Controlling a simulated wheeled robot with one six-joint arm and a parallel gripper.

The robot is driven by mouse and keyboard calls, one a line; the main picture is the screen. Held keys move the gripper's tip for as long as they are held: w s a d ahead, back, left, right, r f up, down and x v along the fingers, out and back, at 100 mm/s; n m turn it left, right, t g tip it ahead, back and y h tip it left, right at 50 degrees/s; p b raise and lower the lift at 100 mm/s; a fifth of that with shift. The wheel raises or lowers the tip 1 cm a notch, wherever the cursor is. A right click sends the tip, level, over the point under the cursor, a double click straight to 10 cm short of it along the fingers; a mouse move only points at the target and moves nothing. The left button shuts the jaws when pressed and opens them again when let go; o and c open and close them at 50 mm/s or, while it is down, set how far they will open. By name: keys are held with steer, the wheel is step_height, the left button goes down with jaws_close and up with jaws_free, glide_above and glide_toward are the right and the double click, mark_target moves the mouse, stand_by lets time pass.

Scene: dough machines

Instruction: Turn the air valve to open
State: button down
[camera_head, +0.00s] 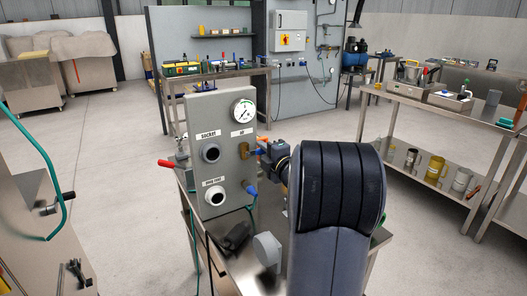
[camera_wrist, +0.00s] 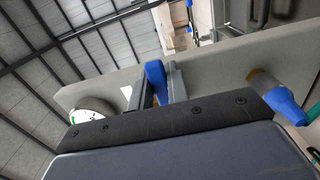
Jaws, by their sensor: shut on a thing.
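The air valve is on the right side of an upright grey panel (camera_head: 222,185), under a label that seems to read "AIR"; its brass-coloured body (camera_head: 244,150) shows in the head view. My gripper (camera_head: 264,150) reaches the panel from the right. In the wrist view my gripper (camera_wrist: 160,82) is shut on the valve's blue lever (camera_wrist: 154,72), with a grey finger on each side. My arm and gripper hide part of the lever in the head view, so its exact angle is hard to tell there.
A pressure gauge (camera_head: 243,110) is at the panel's top, also in the wrist view (camera_wrist: 92,108). A blue fitting (camera_head: 252,190) sticks out below the valve, and a red handle (camera_head: 168,163) at the left. A steel shelf table (camera_head: 440,105) stands right; open floor lies behind.

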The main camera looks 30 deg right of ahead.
mark_target(243, 164)
steer(key=shift+f, duration=0.1)
stand_by(0.3)
steer(key=m, duration=0.1)
steer(key=f+m, duration=0.1)
steer(key=m, duration=0.2)
steer(key=shift+a+f, duration=0.2)
steer(key=shift+f, duration=0.1)
steer(key=a+f+m, duration=0.1)
steer(key=m, duration=0.2)
steer(key=m+p, duration=0.1)
steer(key=m, duration=0.2)
steer(key=a+f+m+p, duration=0.1)
steer(key=m, duration=0.2)
steer(key=shift+a+f, duration=0.35)
steer(key=shift+w+a+f+m+p, duration=0.15)
steer(key=shift+a+m+p, duration=0.25)
steer(key=shift+m, duration=0.85)
steer(key=shift+s+a+f+m+p, duration=0.15)
steer(key=shift+a+m, duration=0.4)
steer(key=shift+m, duration=0.7)
steer(key=shift+w, duration=0.1)
steer(key=c, duration=1.4)
jaws_free()
steer(key=shift+o, duration=0.2)
